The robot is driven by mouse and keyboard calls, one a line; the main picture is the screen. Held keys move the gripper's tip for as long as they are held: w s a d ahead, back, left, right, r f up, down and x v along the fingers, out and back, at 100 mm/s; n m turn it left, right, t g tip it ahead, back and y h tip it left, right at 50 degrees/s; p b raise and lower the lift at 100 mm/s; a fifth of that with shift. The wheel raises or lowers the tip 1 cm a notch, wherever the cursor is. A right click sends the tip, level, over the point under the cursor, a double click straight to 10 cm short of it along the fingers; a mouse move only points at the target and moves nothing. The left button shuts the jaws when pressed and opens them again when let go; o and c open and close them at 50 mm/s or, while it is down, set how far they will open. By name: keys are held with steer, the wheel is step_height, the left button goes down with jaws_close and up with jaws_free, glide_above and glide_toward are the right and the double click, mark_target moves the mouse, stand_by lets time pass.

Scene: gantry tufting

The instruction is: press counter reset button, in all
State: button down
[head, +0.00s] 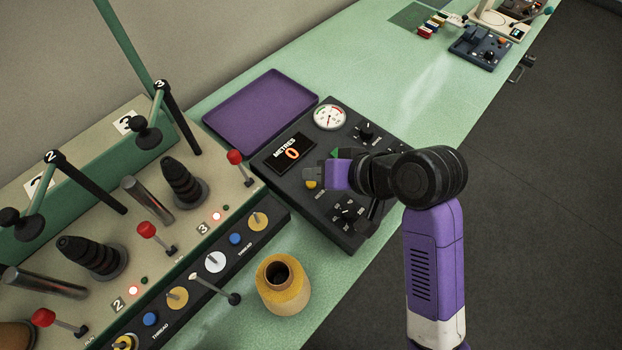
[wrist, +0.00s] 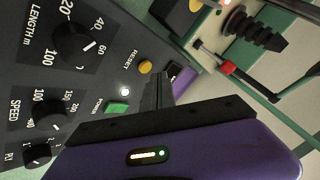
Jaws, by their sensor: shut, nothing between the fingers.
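The dark control panel (head: 284,166) lies on the green bench. Its METRES display (head: 291,148) reads an orange 0. The round yellow button (head: 311,184) sits below the display; in the wrist view the yellow button (wrist: 145,67) has the label RESET beside it. My gripper (head: 312,173) is shut and empty, with its fingers over the panel close to this button. In the wrist view my gripper's fingertips (wrist: 158,76) appear just beside the button, which shows uncovered. I cannot tell how high above the panel they are, but no contact with the button shows.
A green POWER button (wrist: 117,107), a lit white lamp (wrist: 124,91) and LENGTH and SPEED knobs share the panel. A gauge (head: 330,117) is at its top. A purple tray (head: 259,108) lies behind, a yellow cone (head: 283,285) stands in front, and the winder with red-knobbed levers is left.

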steer(key=shift+r+p, duration=2.45)
steer(key=shift+p, duration=0.15)
